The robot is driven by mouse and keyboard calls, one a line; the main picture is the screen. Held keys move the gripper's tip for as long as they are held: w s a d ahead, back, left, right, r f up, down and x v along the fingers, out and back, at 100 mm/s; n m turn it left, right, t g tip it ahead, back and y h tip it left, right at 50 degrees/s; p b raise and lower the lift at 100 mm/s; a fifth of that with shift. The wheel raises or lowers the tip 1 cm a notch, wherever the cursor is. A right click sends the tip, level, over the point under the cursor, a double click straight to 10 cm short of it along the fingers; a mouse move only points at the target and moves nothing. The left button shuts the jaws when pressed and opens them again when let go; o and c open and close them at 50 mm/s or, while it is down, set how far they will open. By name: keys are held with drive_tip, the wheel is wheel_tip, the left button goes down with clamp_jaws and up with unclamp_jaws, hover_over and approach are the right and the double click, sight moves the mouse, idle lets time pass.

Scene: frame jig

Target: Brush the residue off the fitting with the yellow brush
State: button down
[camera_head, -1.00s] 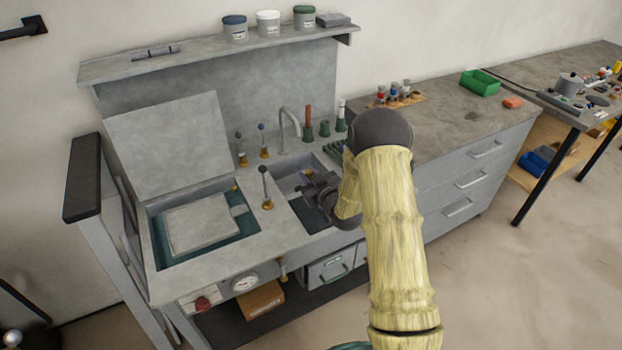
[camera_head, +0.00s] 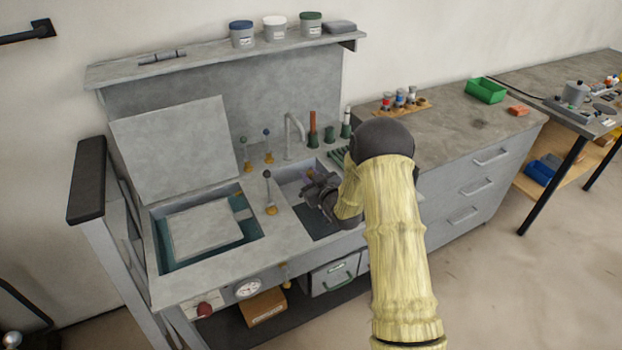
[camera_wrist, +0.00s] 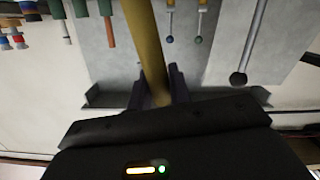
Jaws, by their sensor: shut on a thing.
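My gripper (camera_wrist: 158,88) is shut on the yellow handle of the brush (camera_wrist: 145,35) in the wrist view. The handle runs up between the fingers and out of the top of the picture, so the bristles do not show. In the head view my gripper (camera_head: 318,192) is over the sink basin (camera_head: 322,228) in the grey bench, partly behind my own forearm. I cannot make out the fitting or any residue; the gripper and arm cover much of the basin.
A curved tap (camera_head: 290,135) and several upright handles, one with a red top (camera_head: 313,125), stand behind the basin. A knobbed lever (camera_head: 269,190) stands left of it. A raised lid (camera_head: 175,150) leans behind the left tank. A green bin (camera_head: 486,90) stands on the right counter.

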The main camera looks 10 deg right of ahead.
drive_tip(key=shift+s, duration=0.1)
drive_tip(key=shift+b+v, duration=0.3)
drive_tip(key=shift+v, duration=0.9)
drive_tip(key=shift+s+f, duration=0.1)
drive_tip(key=shift+f, duration=0.2)
drive_tip(key=shift+v, duration=1.15)
drive_tip(key=shift+b+x, duration=0.5)
drive_tip(key=shift+x, duration=0.75)
drive_tip(key=shift+r, duration=0.15)
